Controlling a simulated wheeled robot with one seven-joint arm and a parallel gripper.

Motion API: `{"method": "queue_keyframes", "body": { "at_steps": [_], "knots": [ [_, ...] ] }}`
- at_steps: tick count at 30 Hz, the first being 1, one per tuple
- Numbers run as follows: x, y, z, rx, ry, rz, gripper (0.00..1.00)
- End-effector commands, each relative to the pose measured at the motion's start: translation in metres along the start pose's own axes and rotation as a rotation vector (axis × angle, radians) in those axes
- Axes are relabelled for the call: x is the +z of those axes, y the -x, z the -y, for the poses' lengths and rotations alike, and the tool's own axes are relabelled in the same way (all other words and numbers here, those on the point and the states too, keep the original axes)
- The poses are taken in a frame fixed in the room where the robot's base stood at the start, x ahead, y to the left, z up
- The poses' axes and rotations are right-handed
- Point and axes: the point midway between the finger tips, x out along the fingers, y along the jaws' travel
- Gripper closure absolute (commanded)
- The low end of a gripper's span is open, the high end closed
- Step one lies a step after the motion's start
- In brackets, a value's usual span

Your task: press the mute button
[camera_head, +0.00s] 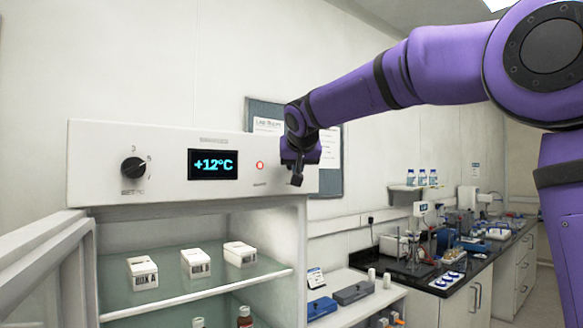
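The control panel (225,190) is a pale strip across the top of a cabinet. No button clearly marked mute can be made out; the labels are too small to read. My gripper (297,178) is in front of the panel's right end, just right of the red ring, pointing down. It hides part of the panel there. Whether it touches the panel, and whether its fingers are open or shut, I cannot tell. I see nothing held in it.
The cabinet door (45,255) stands open at the left. Labelled white boxes (142,272) sit on a glass shelf below the panel, with bottles (245,316) lower down. A lab bench (465,280) with equipment is at the right. My purple arm reaches in from the right.

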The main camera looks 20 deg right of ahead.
Motion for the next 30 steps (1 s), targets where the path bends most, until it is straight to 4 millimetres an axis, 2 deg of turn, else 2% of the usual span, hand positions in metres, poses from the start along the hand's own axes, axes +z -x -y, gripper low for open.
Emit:
{"method": "queue_keyframes", "body": {
  "at_steps": [21,30],
  "knots": [
    [-0.0022,-0.0037,0.0028,0.0,0.0,0.001,1.0],
    [0.001,0.0026,-0.0015,0.0,0.0,-0.001,1.0]
  ]
}}
